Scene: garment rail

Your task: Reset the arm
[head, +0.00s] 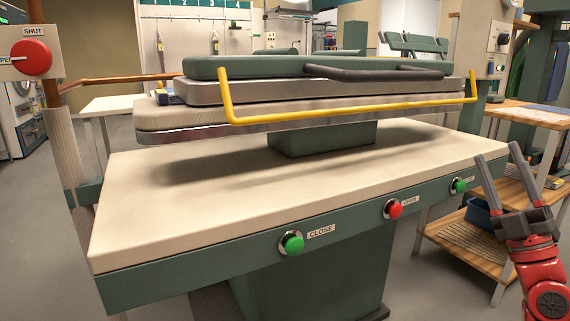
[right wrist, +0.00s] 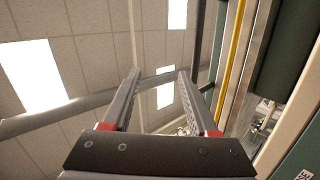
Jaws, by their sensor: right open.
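My right gripper (head: 496,168) is at the right of the head view, with its two grey fingers apart and pointing up. It is empty, to the right of the press table's front corner. In the right wrist view its fingers (right wrist: 158,95) are spread with nothing between them. My red right arm comes in from the lower right corner of the head view. My left gripper does not show. The garment press (head: 310,90) stands in the middle, its green-topped upper plate lowered over the padded lower plate.
The cream press table (head: 150,205) has a green CLOSE button (head: 291,243), a red OPEN button (head: 393,209) and another green button (head: 458,186) on its front. A yellow guard bar (head: 350,107) juts out in front. A wooden shelf stand (head: 470,245) with a blue bin is behind my right gripper.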

